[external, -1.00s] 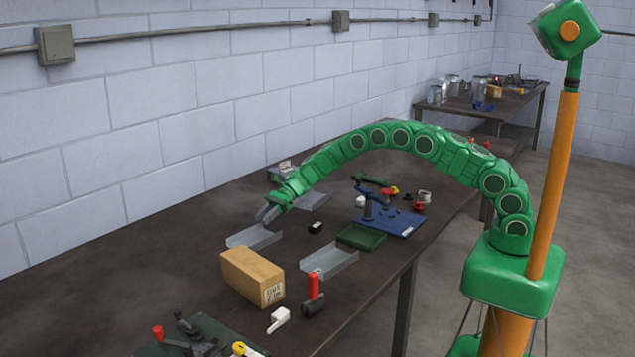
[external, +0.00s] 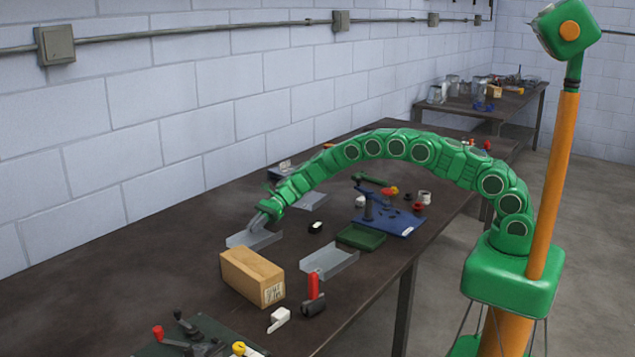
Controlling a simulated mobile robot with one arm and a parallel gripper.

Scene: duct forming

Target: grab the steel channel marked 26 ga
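Three grey steel channels lie on the dark workbench: one at the left (external: 262,241), one nearer the front edge (external: 330,263), and one farther back (external: 312,201), partly behind my arm. No gauge marking is legible on any of them, so I cannot tell which is marked 26 ga. My gripper (external: 258,221) points down at the back side of the left channel, at or just above it. Its fingers are small and overlap the channel in the picture. I cannot tell whether they touch it or how far apart they are.
A wooden block (external: 250,276) stands just in front of the left channel. A red-handled tool (external: 314,290) is in front. The bench's left part is clear.

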